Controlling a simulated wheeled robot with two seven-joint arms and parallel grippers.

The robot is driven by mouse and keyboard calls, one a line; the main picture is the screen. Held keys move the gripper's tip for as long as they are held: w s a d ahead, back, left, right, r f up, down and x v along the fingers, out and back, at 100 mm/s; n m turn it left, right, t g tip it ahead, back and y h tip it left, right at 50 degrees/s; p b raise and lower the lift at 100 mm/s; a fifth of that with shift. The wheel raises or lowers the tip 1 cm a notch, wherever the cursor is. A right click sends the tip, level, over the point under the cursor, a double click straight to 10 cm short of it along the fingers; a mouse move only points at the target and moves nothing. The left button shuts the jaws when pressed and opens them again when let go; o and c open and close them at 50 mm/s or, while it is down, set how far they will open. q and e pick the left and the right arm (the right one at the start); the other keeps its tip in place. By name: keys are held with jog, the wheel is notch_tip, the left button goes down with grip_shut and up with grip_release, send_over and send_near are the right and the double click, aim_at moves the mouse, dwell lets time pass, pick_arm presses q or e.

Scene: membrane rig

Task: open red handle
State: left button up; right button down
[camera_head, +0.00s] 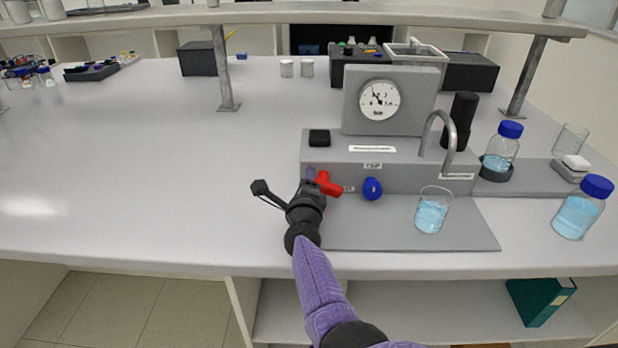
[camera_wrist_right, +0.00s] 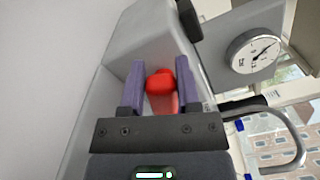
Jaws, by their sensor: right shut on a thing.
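The red handle (camera_head: 327,184) sits on the front face of the grey rig (camera_head: 400,180), left of a blue knob (camera_head: 372,189). My right gripper (camera_head: 314,180) is at the red handle, its arm coming up from the bottom of the head view. In the right wrist view the red handle (camera_wrist_right: 161,84) lies between the two purple fingers of my right gripper (camera_wrist_right: 160,85), which are shut on it. Part of the handle's lower end is hidden by the gripper's body. My left gripper is not in either view.
A pressure gauge (camera_head: 379,100) stands on the rig. A beaker of blue liquid (camera_head: 431,212) stands on the grey base plate (camera_head: 350,236) under a curved spout (camera_head: 441,138). Blue-capped bottles (camera_head: 581,208) stand at the right. The bench (camera_head: 130,170) left of the rig is clear.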

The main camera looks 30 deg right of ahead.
jog(key=shift+w+a+f+n, duration=0.1)
jog(key=shift+f+n, duration=0.2)
jog(key=shift+n, duration=0.55)
jog(key=shift+a+f+n, duration=0.1)
jog(key=shift+f+n, duration=0.2)
jog(key=shift+n, duration=0.55)
jog(key=shift+c, duration=1.6)
grip_release()
jog(key=p+v, duration=0.2)
jog(key=v, duration=0.1)
jog(key=p+v, duration=0.2)
jog(key=shift+r, duration=0.4)
jog(key=v, duration=0.1)
jog(key=p+v, duration=0.1)
jog(key=v, duration=0.1)
jog(key=p+v, duration=0.1)
jog(key=v, duration=0.1)
jog(key=shift+f, duration=0.45)
